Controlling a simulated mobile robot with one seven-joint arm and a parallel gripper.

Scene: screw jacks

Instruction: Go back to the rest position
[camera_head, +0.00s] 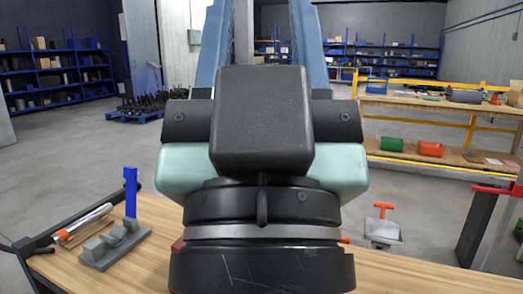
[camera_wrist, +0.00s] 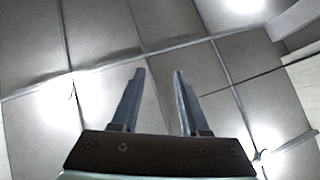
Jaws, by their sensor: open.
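My gripper (camera_wrist: 159,71) is open and empty, with a clear gap between its two fingers in the wrist view. In the head view it is raised close to the camera and points away over the table, its blue fingers (camera_head: 308,45) rising to the top edge of the picture. The black wrist and teal gripper body hide the middle of the wooden table (camera_head: 150,262). The wrist view shows only a grey panelled surface with bright spots beyond the fingers, and no object between them.
On the table's left are a grey block fixture (camera_head: 114,246), a blue upright post (camera_head: 131,192) and a silver tube (camera_head: 90,221). An orange-handled item (camera_head: 383,228) is at the right. A yellow-framed workbench (camera_head: 440,158) with green and red bins stands behind right; open floor lies between.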

